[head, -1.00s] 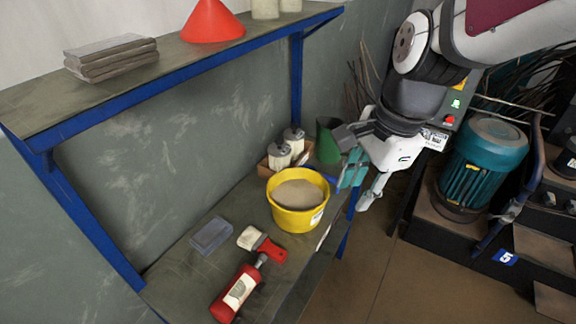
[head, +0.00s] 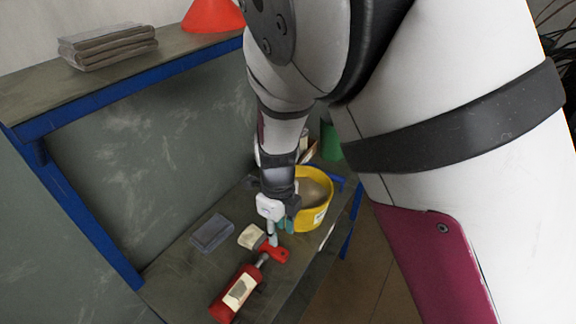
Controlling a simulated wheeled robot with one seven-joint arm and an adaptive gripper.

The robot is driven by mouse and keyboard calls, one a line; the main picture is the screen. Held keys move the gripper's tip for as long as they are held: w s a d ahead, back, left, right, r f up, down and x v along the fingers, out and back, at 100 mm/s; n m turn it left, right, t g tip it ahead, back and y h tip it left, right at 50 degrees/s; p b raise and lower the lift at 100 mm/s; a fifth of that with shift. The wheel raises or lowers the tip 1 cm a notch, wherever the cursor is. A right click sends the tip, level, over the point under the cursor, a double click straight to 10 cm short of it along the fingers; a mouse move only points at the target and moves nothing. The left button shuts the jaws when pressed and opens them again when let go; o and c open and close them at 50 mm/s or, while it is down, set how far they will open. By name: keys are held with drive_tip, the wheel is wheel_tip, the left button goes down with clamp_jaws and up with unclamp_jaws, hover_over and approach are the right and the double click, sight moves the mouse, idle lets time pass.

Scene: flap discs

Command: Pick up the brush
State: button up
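The brush, with pale bristles and a red handle (head: 278,254), lies on the lower shelf (head: 181,262) of the blue-framed bench. My gripper (head: 273,240) points down right at the brush, where the bristles meet the handle. One light finger shows in front of the brush. I cannot tell whether the fingers touch it or how far apart they are. The gripper and arm hide part of the brush and the left side of the yellow bucket.
The yellow bucket (head: 316,213) stands close behind on the right. The upper shelf (head: 60,97) overhangs at the back left.

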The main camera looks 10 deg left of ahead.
sight(280, 252)
wheel_tip(280, 252, down, 9)
drive_tip(key=shift+r+b, duration=0.1)
drive_tip(key=shift+b, duration=0.5)
clamp_jaws()
